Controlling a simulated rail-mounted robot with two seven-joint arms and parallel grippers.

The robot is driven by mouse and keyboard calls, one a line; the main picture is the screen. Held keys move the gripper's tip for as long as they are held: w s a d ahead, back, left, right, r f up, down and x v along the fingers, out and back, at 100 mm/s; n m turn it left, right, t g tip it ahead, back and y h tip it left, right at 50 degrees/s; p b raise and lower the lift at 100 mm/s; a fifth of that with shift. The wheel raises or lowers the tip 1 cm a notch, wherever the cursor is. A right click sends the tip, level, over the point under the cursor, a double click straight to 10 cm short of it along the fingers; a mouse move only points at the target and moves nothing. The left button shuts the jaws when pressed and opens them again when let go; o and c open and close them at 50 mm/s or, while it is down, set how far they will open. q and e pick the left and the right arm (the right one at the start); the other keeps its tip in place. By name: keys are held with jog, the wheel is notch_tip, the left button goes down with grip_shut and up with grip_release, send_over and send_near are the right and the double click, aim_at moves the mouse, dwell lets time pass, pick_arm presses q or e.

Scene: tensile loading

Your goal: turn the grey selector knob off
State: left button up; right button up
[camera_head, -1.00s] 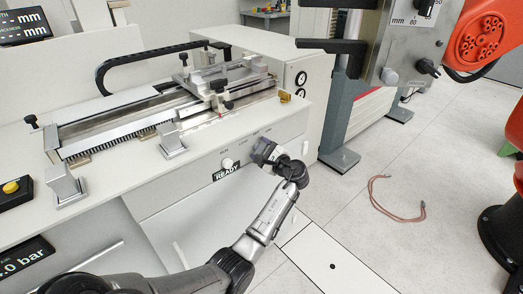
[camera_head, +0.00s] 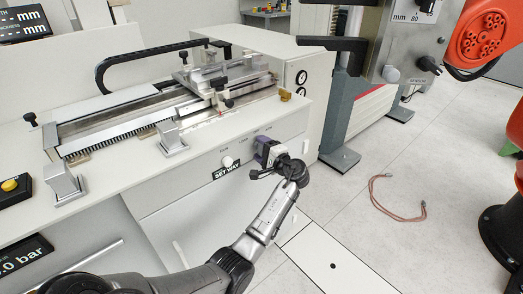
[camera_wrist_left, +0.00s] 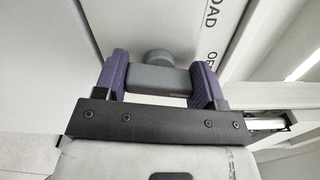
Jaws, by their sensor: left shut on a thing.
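The grey selector knob (camera_wrist_left: 158,78) shows in the left wrist view, with its bar between two purple fingers and a round part behind it. My left gripper (camera_head: 264,151) is shut on the knob's bar at the front panel of the white machine; it fills the lower part of the left wrist view (camera_wrist_left: 160,88). In the head view the gripper hides the knob. Lettering on the panel beside the knob reads "OAD" and what looks like "OFF", partly cut off. My right gripper is not in view.
A white round knob (camera_head: 227,162) and a small dark display (camera_head: 227,172) sit on the panel left of my gripper. A clamp slide (camera_head: 220,83) lies on the machine top. A grey column (camera_head: 340,120) stands at the right. A reddish cable (camera_head: 385,205) lies on open floor.

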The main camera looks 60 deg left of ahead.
pick_arm(q)
jog(key=shift+n+b, duration=0.3)
jog(key=shift+n, duration=0.6)
jog(key=o, duration=0.9)
jog(key=shift+d, duration=0.15)
jog(key=shift+d, duration=0.3)
jog(key=d+p, duration=0.1)
jog(key=d, duration=0.3)
jog(key=w+d+p, duration=0.1)
jog(key=d, duration=0.3)
jog(key=w+d+p, duration=0.1)
jog(key=d, duration=0.4)
jog(key=shift+a, duration=0.1)
